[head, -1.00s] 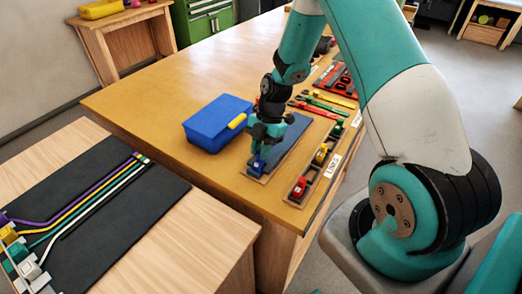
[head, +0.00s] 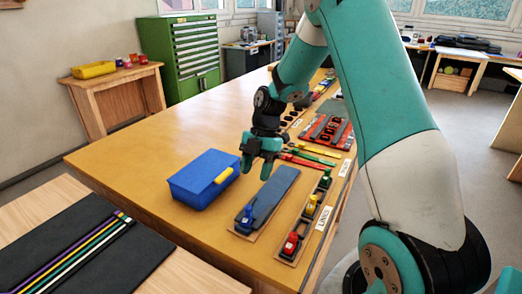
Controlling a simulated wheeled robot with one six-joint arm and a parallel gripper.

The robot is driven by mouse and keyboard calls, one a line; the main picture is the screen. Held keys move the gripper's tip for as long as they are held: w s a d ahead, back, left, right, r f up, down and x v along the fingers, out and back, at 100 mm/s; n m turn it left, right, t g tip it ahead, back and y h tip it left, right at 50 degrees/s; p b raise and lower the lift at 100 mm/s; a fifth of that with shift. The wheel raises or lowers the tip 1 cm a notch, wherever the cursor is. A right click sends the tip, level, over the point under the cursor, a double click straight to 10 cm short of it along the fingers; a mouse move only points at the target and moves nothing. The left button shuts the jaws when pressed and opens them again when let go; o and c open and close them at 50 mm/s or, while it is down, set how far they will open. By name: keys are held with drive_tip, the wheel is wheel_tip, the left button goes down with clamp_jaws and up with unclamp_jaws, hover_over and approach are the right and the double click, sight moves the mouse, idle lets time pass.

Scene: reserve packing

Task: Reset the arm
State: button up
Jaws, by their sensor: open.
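My gripper (head: 257,168) hangs at the end of my teal and white arm, above the wooden table (head: 135,160). Its jaws are open and look empty. It is above and beyond the dark blue-grey mat (head: 273,190), just right of the blue box (head: 196,188). The blue box has a yellow handle or strip on its right side. A small blue piece (head: 246,216) sits at the near end of the mat, apart from my gripper.
A tray to the right holds red (head: 291,243), yellow (head: 310,205) and green (head: 325,179) pieces. Coloured tools (head: 307,155) lie behind the mat. A nearer bench carries a black mat (head: 60,255) with coloured cables. The table's left part is clear.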

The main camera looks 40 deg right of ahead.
drive_tip(key=v, duration=0.7)
drive_tip(key=s+a+r+m, duration=0.3)
drive_tip(key=a+r, duration=0.1)
drive_tip(key=a, duration=0.3)
drive_tip(key=s+a+r+m+t, duration=0.1)
drive_tip(key=s+a+r+m, duration=0.2)
drive_tip(key=s+a+m, duration=0.9)
drive_tip(key=s+a, duration=0.4)
drive_tip(key=s, duration=0.4)
drive_tip(key=shift+s+a+t+b, duration=0.2)
drive_tip(key=shift+t+b, duration=0.1)
drive_tip(key=shift+b, duration=0.05)
